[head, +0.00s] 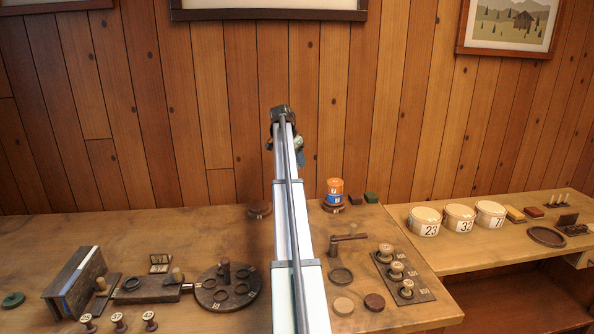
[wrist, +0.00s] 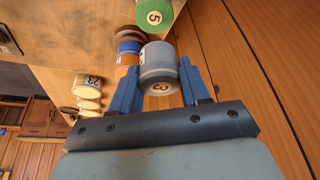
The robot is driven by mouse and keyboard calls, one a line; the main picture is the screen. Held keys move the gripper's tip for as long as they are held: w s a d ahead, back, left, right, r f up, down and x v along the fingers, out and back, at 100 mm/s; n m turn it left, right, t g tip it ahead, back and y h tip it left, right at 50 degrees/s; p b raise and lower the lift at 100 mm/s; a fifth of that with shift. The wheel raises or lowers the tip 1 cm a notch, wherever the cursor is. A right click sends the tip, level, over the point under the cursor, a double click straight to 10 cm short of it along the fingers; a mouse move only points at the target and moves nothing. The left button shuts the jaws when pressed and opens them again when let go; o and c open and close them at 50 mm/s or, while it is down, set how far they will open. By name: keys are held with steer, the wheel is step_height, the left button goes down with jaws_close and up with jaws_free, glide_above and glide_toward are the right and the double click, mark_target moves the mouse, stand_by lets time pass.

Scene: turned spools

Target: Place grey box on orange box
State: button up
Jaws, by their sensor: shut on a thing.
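The grey box is a grey cylinder (wrist: 159,60) with a "3" label in the wrist view. My gripper (wrist: 158,68) is shut on it, one blue finger on each side. The orange box is an orange cylinder (head: 335,186) on top of a blue one (head: 335,200), above a dark round base, right of my arm in the head view. In the wrist view the orange cylinder (wrist: 127,59) shows just left of the grey one, partly covered by a finger. The two look apart, though their gap in depth is unclear. My arm mostly hides the gripper in the head view.
A green cylinder (wrist: 153,14) marked "5" stands beyond the grey one in the wrist view. White numbered tubs (head: 458,219) stand on the right table. A round dark holder (head: 227,302) sits left of my arm.

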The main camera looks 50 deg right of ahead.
step_height(320, 180, up, 3)
steer(key=s+d, duration=0.2)
steer(key=s, duration=0.1)
glide_above(338, 180)
steer(key=a, duration=0.2)
steer(key=shift+w+f, duration=0.2)
steer(key=shift+f, duration=4.65)
steer(key=shift+f, duration=0.1)
steer(key=o, duration=1)
steer(key=v, duration=1.2)
steer(key=shift+d, duration=0.15)
steer(key=shift+w, duration=0.1)
